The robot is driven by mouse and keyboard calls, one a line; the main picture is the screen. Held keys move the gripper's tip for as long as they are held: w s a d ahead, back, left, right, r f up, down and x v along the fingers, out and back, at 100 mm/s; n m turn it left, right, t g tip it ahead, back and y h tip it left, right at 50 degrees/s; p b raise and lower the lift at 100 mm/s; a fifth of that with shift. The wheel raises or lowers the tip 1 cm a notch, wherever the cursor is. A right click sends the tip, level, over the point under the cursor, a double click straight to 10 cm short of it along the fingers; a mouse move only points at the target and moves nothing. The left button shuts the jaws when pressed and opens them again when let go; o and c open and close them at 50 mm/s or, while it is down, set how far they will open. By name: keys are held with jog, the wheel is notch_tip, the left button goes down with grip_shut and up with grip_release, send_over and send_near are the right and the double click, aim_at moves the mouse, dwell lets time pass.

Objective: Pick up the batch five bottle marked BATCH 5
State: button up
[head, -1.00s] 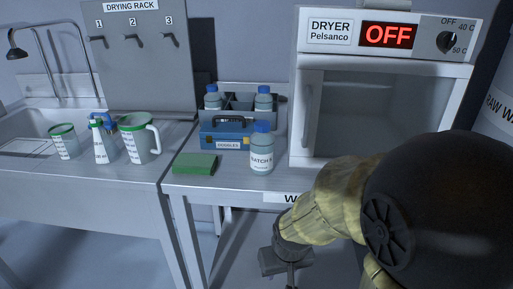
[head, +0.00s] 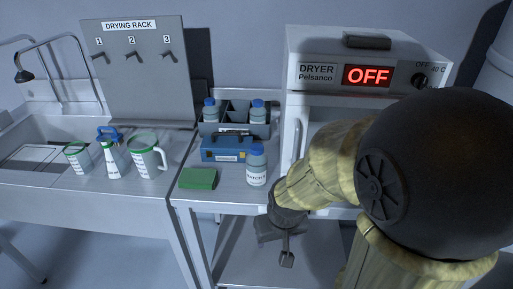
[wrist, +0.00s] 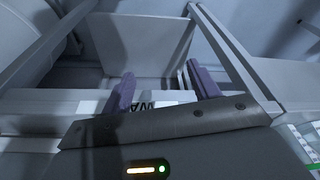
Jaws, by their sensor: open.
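A clear bottle with a blue cap and a white BATCH label (head: 256,172) stands upright near the front of the bench, left of the dryer. The number on its label is too small to read surely. My gripper (head: 283,248) is in front of the bench and below its top, under the bottle and a little to its right in the head view. It is apart from the bottle. In the wrist view my gripper (wrist: 163,90) shows two purple fingers spread apart with nothing held between them. The bottle cannot be made out in the wrist view.
Close to the bottle are a blue goggles case (head: 226,148), a green block (head: 198,179) and a grey caddy (head: 237,129) with two blue-capped bottles. The dryer (head: 366,48), reading OFF, stands right. Measuring jugs (head: 147,160) stand left. The bench front edge lies between gripper and bottle.

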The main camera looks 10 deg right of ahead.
jog(key=w+a+r+t+p, duration=0.1)
jog(key=w+a+r+p, duration=0.1)
jog(key=r+p, duration=0.55)
jog(key=w+a+r+t+p, duration=0.1)
jog(key=w+a+r+p, duration=0.15)
jog(key=r+p, duration=0.45)
jog(key=m+t+h, duration=0.4)
jog(key=m+h, duration=0.6)
jog(key=h, duration=0.1)
send_near(253, 150)
jog(key=v, duration=0.4)
jog(key=shift+r+p, duration=0.2)
jog(key=shift+p, duration=0.2)
jog(key=p+x, duration=0.1)
jog(key=x, duration=1.1)
jog(key=shift+w+f, duration=0.1)
jog(key=shift+f, duration=0.15)
